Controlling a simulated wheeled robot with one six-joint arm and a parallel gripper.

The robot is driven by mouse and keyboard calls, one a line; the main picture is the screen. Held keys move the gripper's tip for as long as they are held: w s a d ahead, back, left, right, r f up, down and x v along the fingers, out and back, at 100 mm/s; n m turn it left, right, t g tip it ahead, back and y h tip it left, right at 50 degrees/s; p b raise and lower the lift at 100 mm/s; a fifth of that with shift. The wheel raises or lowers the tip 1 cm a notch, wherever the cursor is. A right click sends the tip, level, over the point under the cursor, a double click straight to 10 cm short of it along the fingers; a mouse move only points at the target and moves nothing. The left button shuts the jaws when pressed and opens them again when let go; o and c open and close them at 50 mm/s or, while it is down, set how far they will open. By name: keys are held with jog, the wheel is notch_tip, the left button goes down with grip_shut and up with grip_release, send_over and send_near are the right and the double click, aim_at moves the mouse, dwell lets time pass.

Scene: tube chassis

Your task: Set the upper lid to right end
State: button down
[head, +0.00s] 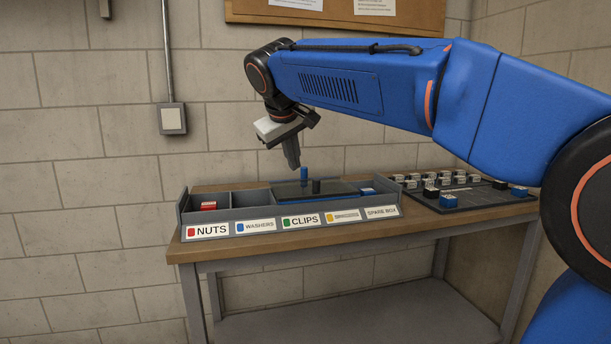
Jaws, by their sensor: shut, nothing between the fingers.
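A grey sorting box stands on the bench, with a row of compartments (187,209). Dark flat lids (288,192) cover its middle part, behind the CLIPS label and the label to its right. A blue upright knob (304,174) and a shorter black knob (316,186) stand on them. Which knob belongs to the upper lid is hard to tell at this size. My gripper (294,165) points down, shut and empty, just above and slightly left of the blue knob. It appears apart from the knob.
A red block (208,206) lies in the NUTS compartment; the WASHERS compartment (250,199) looks empty. A blue block (367,191) shows at the box's right end. A dark board (480,203) with several small blocks lies on the bench (420,221) to the right.

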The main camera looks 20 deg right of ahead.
send_near(311, 190)
jog(key=a+f, duration=0.2)
jog(key=f, duration=0.1)
jog(key=shift+a+f, duration=0.15)
jog(key=shift+a, duration=0.25)
jog(key=shift+w+d+f, duration=0.15)
jog(key=shift+w+d, duration=0.45)
jog(key=shift+d, duration=0.35)
jog(key=shift+w+d, duration=0.5)
jog(key=shift+d, duration=0.4)
jog(key=d, duration=1.3)
jog(key=shift+d, duration=0.15)
